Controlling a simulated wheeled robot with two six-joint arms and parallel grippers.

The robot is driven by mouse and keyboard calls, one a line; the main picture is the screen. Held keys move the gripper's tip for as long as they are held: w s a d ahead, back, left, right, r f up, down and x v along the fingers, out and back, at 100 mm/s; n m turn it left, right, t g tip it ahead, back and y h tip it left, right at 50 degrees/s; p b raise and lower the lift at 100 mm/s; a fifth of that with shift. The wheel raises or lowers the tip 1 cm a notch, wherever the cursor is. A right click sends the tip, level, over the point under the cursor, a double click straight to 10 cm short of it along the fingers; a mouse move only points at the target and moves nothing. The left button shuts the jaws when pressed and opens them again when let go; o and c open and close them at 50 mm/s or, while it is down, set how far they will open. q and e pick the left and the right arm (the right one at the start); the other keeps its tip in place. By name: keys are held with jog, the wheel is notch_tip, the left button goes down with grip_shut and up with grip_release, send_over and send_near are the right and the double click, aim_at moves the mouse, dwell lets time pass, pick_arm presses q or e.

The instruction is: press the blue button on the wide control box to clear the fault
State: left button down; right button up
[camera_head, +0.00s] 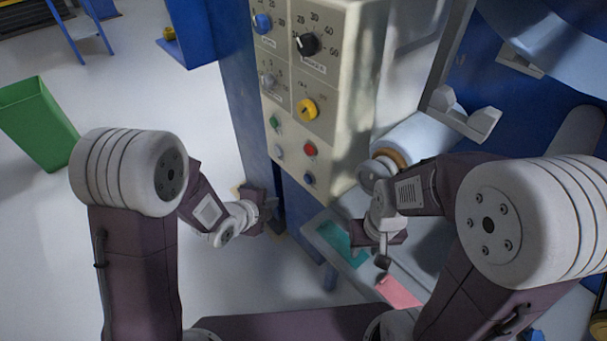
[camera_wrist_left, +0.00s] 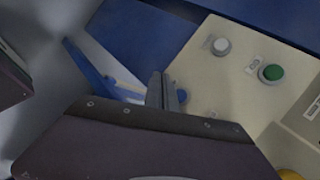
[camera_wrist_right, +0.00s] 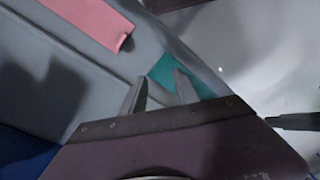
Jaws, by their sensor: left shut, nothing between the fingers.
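The cream control box (camera_head: 345,100) stands at the centre of the head view, with dials above and small buttons below. The blue button (camera_head: 309,179) is low on its face, below the red button (camera_head: 311,149). It also shows in the left wrist view (camera_wrist_left: 182,96), close beside my fingers and partly hidden by them. My left gripper (camera_head: 270,206) is shut and empty, below and left of the blue button; its fingers (camera_wrist_left: 167,88) point past the box face. Contact with the button cannot be told. My right gripper (camera_head: 383,258) is open and empty, lower right, above a grey surface.
A green button (camera_head: 274,122) and a white button (camera_head: 279,152) sit left of the red one. A film roll (camera_head: 420,135) lies right of the box. Teal (camera_head: 342,243) and pink (camera_head: 398,292) pieces lie below. A green bin (camera_head: 38,120) stands far left on open floor.

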aim_at(308, 180)
jog(key=shift+s, duration=0.1)
jog(key=shift+r, duration=0.25)
pick_arm(q)
jog(key=w+d, duration=0.5)
jog(key=d, duration=0.2)
jog(key=shift+w+d, duration=0.15)
jog(key=shift+d, duration=0.05)
pick_arm(e)
jog(key=shift+f, duration=0.1)
dwell(1.7)
pick_arm(q)
jog(key=shift+w+d, duration=0.15)
jog(key=shift+d, duration=0.05)
jog(key=shift+w+d, duration=0.3)
jog(key=shift+d, duration=0.1)
pick_arm(e)
jog(key=shift+f, duration=0.1)
dwell(0.7)
pick_arm(q)
jog(key=shift+a, duration=0.1)
jog(key=shift+s+a, duration=0.55)
jog(key=shift+a, duration=0.05)
pick_arm(e)
jog(key=shift+f, duration=0.1)
